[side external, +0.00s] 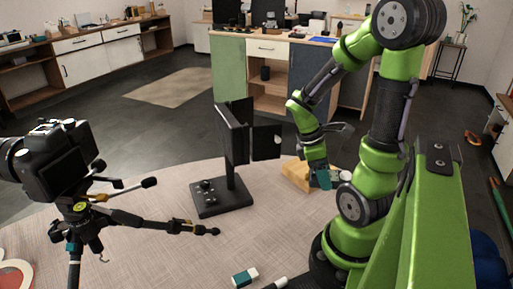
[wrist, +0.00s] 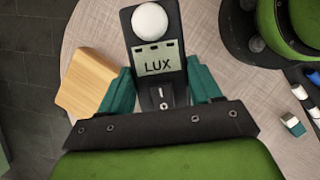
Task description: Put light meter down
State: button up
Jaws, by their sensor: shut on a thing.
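The light meter (wrist: 159,62) is a dark handheld device with a white dome and a display reading LUX. My gripper (wrist: 160,90) is shut on its sides with teal fingers in the wrist view. In the side view my gripper (side external: 326,179) is low over the right part of the round table (side external: 270,215), just right of a wooden block (side external: 296,173). The meter's white dome (side external: 345,175) shows there beside the fingers. The rest of the meter is mostly hidden by my gripper. I cannot tell whether it touches the table.
The wooden block (wrist: 88,82) is close to the left finger. A black panel lamp (side external: 234,150) stands left of the block. A camera on a tripod (side external: 62,170) is at the left. A teal-and-white eraser (side external: 245,277) and a marker (side external: 276,284) lie at the front. Table centre is clear.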

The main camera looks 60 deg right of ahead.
send_over(305, 166)
jog(key=shift+d+f, duration=0.1)
jog(key=shift+f, duration=2.3)
jog(key=shift+f, duration=0.15)
jog(key=o, duration=1.1)
jog(key=shift+o, duration=0.2)
jog(key=v, duration=1.2)
